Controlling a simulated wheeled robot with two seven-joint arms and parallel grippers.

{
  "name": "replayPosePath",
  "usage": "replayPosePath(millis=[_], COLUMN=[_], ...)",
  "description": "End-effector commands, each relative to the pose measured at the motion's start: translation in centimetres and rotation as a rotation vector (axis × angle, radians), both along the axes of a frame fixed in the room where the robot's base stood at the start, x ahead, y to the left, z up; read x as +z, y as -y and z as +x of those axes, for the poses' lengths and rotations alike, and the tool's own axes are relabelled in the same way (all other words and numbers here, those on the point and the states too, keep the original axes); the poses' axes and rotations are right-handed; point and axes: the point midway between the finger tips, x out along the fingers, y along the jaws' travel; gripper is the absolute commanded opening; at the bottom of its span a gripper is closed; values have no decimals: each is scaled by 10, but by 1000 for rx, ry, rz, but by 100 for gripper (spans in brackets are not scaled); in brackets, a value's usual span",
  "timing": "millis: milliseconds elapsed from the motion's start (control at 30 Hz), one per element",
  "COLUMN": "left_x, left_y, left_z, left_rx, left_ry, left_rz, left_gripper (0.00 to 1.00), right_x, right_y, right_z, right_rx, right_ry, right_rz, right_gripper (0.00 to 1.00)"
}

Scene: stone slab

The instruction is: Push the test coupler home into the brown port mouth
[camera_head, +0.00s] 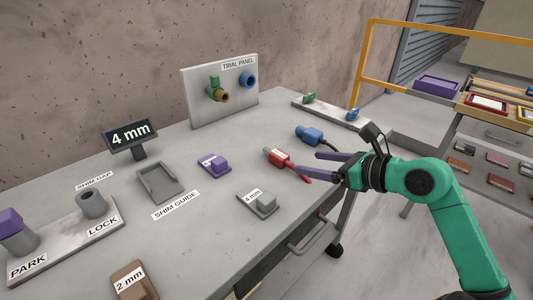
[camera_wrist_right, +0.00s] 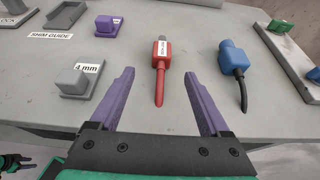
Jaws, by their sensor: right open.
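The red test coupler (camera_head: 280,158) lies on the grey bench, its white label too small to read surely. In the right wrist view the red coupler (camera_wrist_right: 161,60) lies between and just beyond my finger tips, its cable end toward me. My right gripper (camera_head: 305,180) is open, its two purple fingers spread on either side of the coupler's rear, with nothing held. The brown port mouth (camera_head: 222,96) sticks out of the upright trial panel (camera_head: 197,112) at the back of the bench, below a green valve handle (camera_head: 213,82).
A blue port (camera_head: 248,80) is on the panel's right. A blue coupler (camera_head: 311,134) lies beside the red one. A purple block (camera_head: 215,164) and a grey 4 mm block (camera_head: 262,203) lie nearby. The shim guide (camera_head: 160,184) and lock post (camera_head: 92,204) stand left.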

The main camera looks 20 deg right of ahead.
Motion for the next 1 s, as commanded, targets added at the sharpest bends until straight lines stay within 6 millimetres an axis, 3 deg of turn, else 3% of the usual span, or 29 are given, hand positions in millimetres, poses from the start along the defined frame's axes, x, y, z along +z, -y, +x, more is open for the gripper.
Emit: replayPosePath(millis=[200,267,667,900,967,1000], left_x=[10,11,27,26,26,26], left_y=[5,7,10,7,7,6], left_z=[-34,-37,-17,-18,-18,-19], left_rx=[2,3,1,1,1,1], left_ry=[-53,-58,-25,-27,-27,-28], left_rz=[-6,-9,-13,-10,-8,-8], left_gripper=[50,50,50,50,50,50], right_x=[-17,-22,-44,-49,-49,-49], right_y=[-17,-20,-36,-38,-38,-38], right_z=[49,60,116,120,120,120], right_rx=[2,0,-2,1,1,0], right_ry=[3,2,2,1,1,0], right_rz=[2,4,8,4,4,5], right_gripper=[80,80,80,80,61,46])
